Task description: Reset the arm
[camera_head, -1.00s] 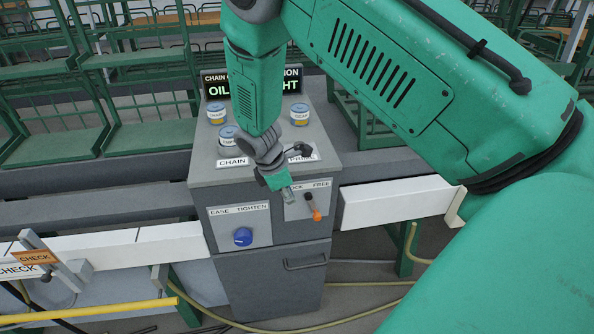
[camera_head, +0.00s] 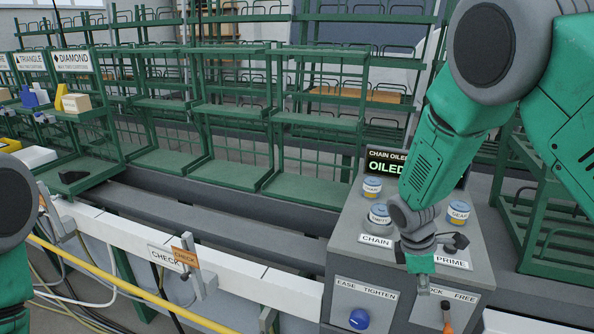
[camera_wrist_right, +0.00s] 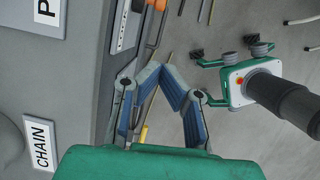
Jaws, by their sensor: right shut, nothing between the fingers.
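My right gripper (camera_head: 422,285) hangs in front of the grey control cabinet, near the PRIME label (camera_head: 451,259) and above the lower panel. Its blue-padded fingers meet at the tips in the right wrist view (camera_wrist_right: 162,68), shut with nothing between them. My right arm (camera_head: 430,150) reaches down from the upper right of the head view, bent at the elbow. Part of my left arm (camera_head: 14,240) shows at the left edge; its gripper is out of the frame.
The grey cabinet (camera_head: 345,235) has a blue knob (camera_head: 359,319), an orange-tipped lever (camera_head: 447,322), several blue-lidded pots and a sign reading OILED. A white rail (camera_head: 235,272) with a CHECK sign (camera_head: 165,257) and a yellow bar run leftward. Green racks (camera_head: 225,120) stand behind.

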